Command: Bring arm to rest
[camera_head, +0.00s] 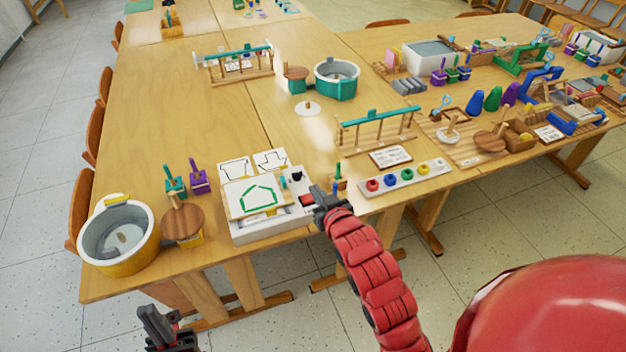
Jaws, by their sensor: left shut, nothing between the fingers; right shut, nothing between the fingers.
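My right arm, red and segmented, reaches up from the bottom of the head view to the table's front edge. Its dark gripper (316,195) is shut and empty, at the right side of a white box (268,228) with drawing cards on top. I cannot tell whether it touches the box. My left gripper (153,318) is low at the bottom left, in front of and below the table edge. It is shut and empty, and most of its arm is out of view.
The wooden table (160,110) holds a yellow-based tub (118,236), a round wooden lid (183,224), a tray of coloured knobs (404,179) and a wooden rack (376,130) near my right gripper. The tiled floor (490,260) is free in front at the right.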

